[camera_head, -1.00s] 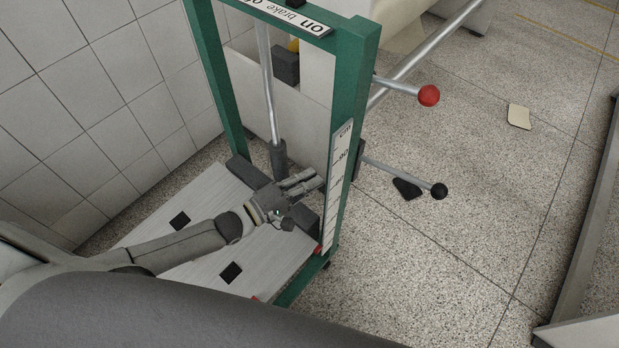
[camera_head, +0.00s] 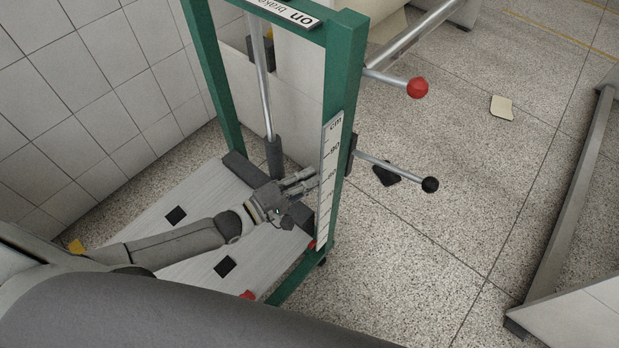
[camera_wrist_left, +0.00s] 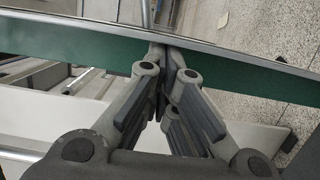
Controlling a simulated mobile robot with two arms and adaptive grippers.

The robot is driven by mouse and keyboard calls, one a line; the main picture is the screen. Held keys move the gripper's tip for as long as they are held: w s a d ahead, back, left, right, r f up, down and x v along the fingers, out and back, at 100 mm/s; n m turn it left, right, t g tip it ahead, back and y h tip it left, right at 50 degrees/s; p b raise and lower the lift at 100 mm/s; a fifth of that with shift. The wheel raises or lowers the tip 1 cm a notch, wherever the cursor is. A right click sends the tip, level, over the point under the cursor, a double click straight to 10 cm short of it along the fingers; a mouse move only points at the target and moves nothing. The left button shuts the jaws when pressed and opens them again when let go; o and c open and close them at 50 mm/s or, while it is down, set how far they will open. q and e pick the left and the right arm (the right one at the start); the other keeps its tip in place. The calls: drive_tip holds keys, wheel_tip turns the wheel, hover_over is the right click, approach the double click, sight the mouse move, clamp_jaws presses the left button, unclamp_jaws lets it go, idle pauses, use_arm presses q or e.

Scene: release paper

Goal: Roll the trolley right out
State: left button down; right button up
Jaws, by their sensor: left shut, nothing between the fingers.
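The trolley is a tall green frame (camera_head: 344,110) with a pale grey platform (camera_head: 190,246) low at its left. A red-knobbed lever (camera_head: 417,88) and a black-knobbed lever (camera_head: 430,184) stick out to the right. My left gripper (camera_head: 305,181) is shut and empty, over the platform and close to the right post. In the left wrist view its fingertips (camera_wrist_left: 166,52) meet at a green bar (camera_wrist_left: 235,76); contact is unclear. My right gripper is out of view.
A tiled wall (camera_head: 90,110) stands close on the left. Open speckled floor (camera_head: 430,240) lies to the right, with a cream piece (camera_head: 502,107) and a dark piece (camera_head: 386,174) on it. A grey metal frame (camera_head: 570,200) borders the right side.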

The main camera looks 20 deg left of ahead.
use_arm(q)
drive_tip(key=shift+s+d+f, duration=0.1)
drive_tip(key=shift+d, duration=0.05)
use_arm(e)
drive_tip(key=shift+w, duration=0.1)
use_arm(q)
drive_tip(key=v, duration=1.2)
drive_tip(key=shift+a, duration=0.2)
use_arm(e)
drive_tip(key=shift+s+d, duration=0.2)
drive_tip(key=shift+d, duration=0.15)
